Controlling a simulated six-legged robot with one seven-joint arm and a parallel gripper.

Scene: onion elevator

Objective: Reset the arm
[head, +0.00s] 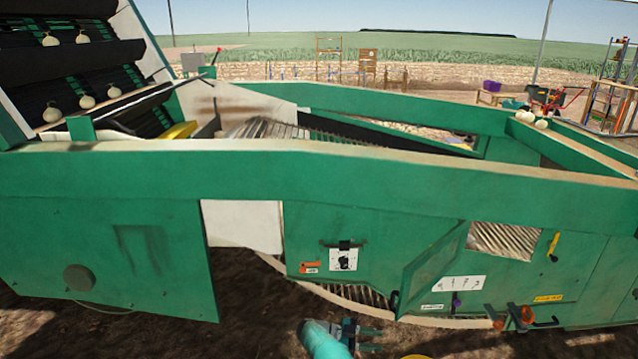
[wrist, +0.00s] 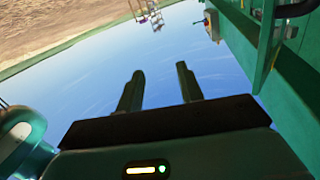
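My gripper (head: 378,340) shows at the bottom middle of the head view, low in front of the green machine (head: 380,190). In the wrist view my gripper (wrist: 160,76) has its two fingers apart, with nothing but sky between them. The wrist view is tilted, with the machine's green side (wrist: 285,75) along its right edge. The gripper is apart from the machine there.
A green door (head: 430,268) stands ajar on the machine's side, near an orange-red valve or handle (head: 526,315). Onions (head: 85,101) lie on the elevator at upper left, and others (head: 541,124) on the right rail. Bare soil (head: 240,325) lies in front.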

